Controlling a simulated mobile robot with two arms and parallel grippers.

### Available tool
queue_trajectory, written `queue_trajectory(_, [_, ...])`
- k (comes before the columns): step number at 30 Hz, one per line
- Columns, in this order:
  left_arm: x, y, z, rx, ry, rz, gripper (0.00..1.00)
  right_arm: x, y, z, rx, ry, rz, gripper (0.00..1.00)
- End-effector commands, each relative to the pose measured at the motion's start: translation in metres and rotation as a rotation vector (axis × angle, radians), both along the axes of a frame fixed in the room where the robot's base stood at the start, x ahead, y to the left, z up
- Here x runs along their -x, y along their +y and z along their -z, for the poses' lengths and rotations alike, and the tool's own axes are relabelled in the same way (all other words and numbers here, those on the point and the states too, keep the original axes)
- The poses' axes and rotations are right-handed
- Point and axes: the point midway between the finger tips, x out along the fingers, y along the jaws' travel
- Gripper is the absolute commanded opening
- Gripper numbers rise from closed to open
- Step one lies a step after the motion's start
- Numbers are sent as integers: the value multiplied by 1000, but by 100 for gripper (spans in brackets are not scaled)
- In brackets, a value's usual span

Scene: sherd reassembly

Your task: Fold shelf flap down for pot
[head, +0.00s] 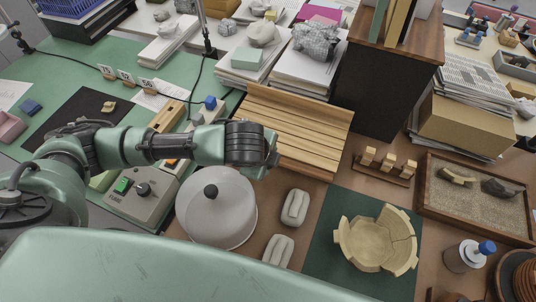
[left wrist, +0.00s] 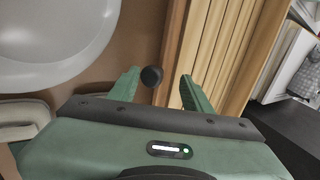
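A slatted light-wood panel (head: 292,125), likely the shelf flap, lies sloping in the middle of the head view. It also shows in the left wrist view (left wrist: 238,50). In that view a dark round knob (left wrist: 152,76) sits between the spread fingers of my left gripper (left wrist: 160,88), with gaps on both sides. My left gripper (head: 271,155) is at the panel's near left edge in the head view, its fingertips partly hidden there. The pot (head: 372,243), a cream bowl with a broken rim and crack lines, sits on a dark green mat (head: 322,232). My right gripper is out of view.
A white domed lid with a black knob (head: 216,215) stands left of two pale blocks (head: 295,207). A dark wooden cabinet (head: 385,85) rises behind the panel's right side. A sand tray with sherds (head: 471,218) and a small wooden rack (head: 384,172) are at right.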

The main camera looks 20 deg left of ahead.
Motion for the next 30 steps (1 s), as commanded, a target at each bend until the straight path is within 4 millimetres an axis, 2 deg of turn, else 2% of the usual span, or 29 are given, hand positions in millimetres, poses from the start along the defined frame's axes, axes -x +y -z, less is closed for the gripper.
queue_trajectory(11, [-2, 0, -7, 3, -11, 0, 48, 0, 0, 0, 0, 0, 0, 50])
queue_trajectory(22, [26, 0, -57, 4, -11, 2, 48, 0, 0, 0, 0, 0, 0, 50])
queue_trajectory(30, [35, 1, -72, 2, -8, -1, 48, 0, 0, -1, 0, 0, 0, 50])
